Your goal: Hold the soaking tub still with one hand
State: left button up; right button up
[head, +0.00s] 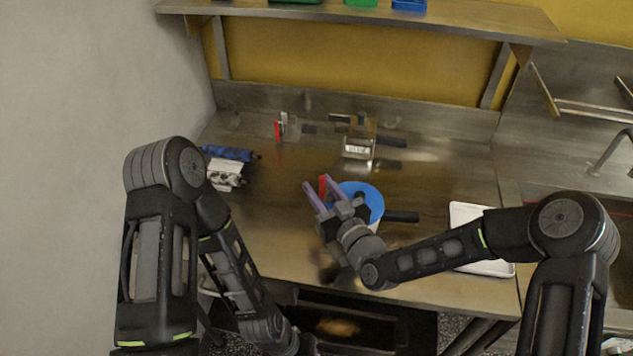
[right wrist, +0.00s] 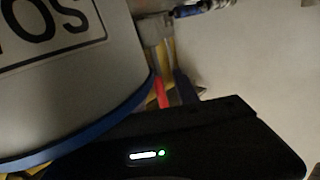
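The soaking tub appears to be the round, blue-rimmed tub (head: 374,199) standing on the steel counter near its front edge. In the right wrist view its pale wall with dark lettering (right wrist: 60,75) fills the upper left, very close. My right gripper (head: 319,188) is at the tub's left side, its two purplish fingers spread apart. A red piece (head: 323,184) shows between or behind the fingers; I cannot tell which. Whether a finger touches the tub is not clear. My left arm reaches down to the bottom edge, and its fingers are out of the picture.
A white tray (head: 466,215) lies right of the tub, partly behind my right arm. A blue and white item (head: 226,166) lies at the counter's left. A small labelled container (head: 358,148) and a red item (head: 277,131) stand at the back. A sink is at right.

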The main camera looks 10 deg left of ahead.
jog(key=shift+x, duration=1.1)
grip_shut()
dwell(1.2)
